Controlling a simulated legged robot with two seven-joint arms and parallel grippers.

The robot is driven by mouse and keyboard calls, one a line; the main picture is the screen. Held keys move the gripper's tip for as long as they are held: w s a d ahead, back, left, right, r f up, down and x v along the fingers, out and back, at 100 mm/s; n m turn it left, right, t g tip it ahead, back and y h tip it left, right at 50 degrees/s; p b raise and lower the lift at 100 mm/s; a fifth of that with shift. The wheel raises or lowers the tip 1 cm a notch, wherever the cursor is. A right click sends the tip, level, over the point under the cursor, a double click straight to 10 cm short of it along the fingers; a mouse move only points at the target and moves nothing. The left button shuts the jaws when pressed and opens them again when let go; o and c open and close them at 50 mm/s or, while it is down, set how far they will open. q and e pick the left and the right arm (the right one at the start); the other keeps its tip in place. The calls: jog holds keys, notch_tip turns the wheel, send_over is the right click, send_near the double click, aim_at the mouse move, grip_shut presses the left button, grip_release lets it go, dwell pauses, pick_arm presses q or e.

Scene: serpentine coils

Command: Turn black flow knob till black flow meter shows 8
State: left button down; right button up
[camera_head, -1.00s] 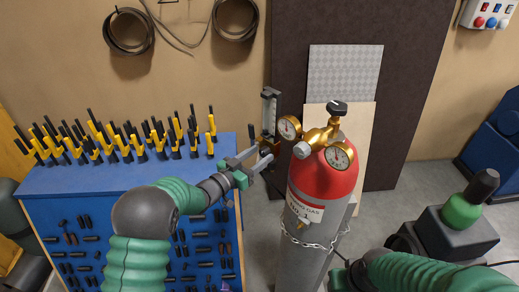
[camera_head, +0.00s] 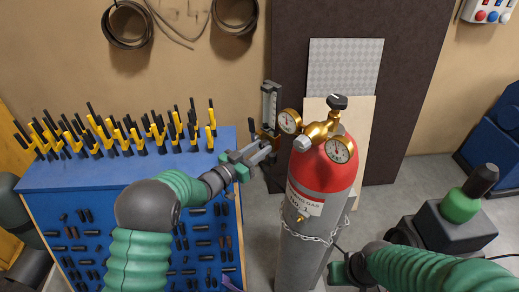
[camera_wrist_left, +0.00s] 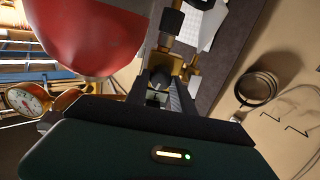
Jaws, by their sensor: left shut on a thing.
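The black flow meter (camera_head: 269,104), an upright clear tube in a dark frame, stands left of the gas cylinder's brass regulator (camera_head: 318,130). Its scale is too small to read. My left gripper (camera_head: 266,152) is just below the meter, shut on the black flow knob (camera_wrist_left: 156,97), which shows only as a small dark piece between the fingers in the left wrist view. The fingers hide the knob in the head view. Brass fittings (camera_wrist_left: 163,62) sit just beyond the fingertips.
The red-topped gas cylinder (camera_head: 323,176) is close right of my left gripper, held by a chain (camera_head: 312,236). Two round gauges (camera_head: 290,121) flank the regulator. A blue tool bench (camera_head: 65,187) with yellow-black clamps stands at the left.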

pick_arm(q)
jog(key=shift+d+f+m+b, duration=0.1)
jog(key=shift+m+b, duration=2.7)
jog(key=shift+b, duration=1.65)
jog(key=shift+f+m+b, duration=0.1)
jog(key=shift+m+b, duration=2.7)
jog(key=shift+b, duration=1.6)
jog(key=c, duration=1.1)
grip_release()
jog(key=shift+r, duration=0.1)
